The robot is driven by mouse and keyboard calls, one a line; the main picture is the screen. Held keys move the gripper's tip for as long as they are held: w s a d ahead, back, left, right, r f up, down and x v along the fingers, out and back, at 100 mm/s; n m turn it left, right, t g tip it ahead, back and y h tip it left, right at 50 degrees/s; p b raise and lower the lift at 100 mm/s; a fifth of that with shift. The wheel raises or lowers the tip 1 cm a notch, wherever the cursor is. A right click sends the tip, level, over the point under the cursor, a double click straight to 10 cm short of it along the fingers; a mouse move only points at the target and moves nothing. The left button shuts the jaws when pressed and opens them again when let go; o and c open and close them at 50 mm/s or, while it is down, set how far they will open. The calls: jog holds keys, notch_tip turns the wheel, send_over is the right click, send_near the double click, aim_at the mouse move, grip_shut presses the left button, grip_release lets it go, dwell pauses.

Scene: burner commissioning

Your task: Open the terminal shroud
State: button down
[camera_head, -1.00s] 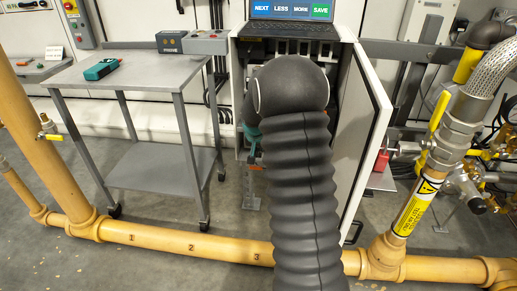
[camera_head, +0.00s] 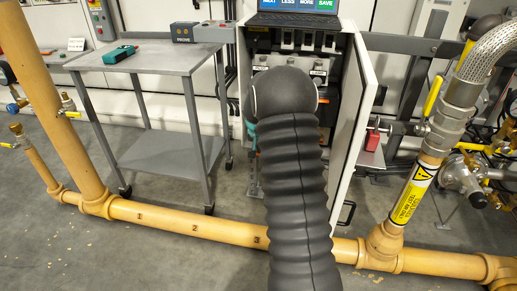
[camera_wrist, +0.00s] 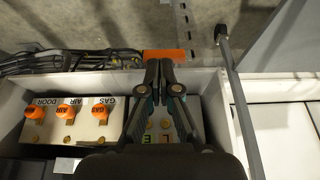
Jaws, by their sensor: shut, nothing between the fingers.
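In the wrist view my gripper (camera_wrist: 158,66) is shut and empty, with its fingertips beside an orange piece (camera_wrist: 168,55) at the edge of the cabinet. I cannot tell whether they touch. Below the fingers is a block with the letters L and E (camera_wrist: 163,139), partly hidden by my gripper. I cannot tell for certain which part is the terminal shroud. In the head view my arm hides the gripper and much of the open cabinet's (camera_head: 366,95) inside.
A grey rod (camera_wrist: 238,100) stands close on the right. In the head view, a trolley (camera_head: 150,60) stands left and a yellow pipe (camera_head: 190,226) crosses the floor.

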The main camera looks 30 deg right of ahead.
jog(key=shift+s+d+r, duration=0.1)
jog(key=shift+d, duration=0.1)
jog(key=s+a+f+p+v, duration=0.1)
jog(key=s+p+v, duration=0.1)
jog(key=v, duration=1)
jog(key=shift+a+r+p, duration=0.3)
jog(key=shift+a+p, duration=0.1)
jog(key=shift+a, duration=0.05)
jog(key=shift+s, duration=0.1)
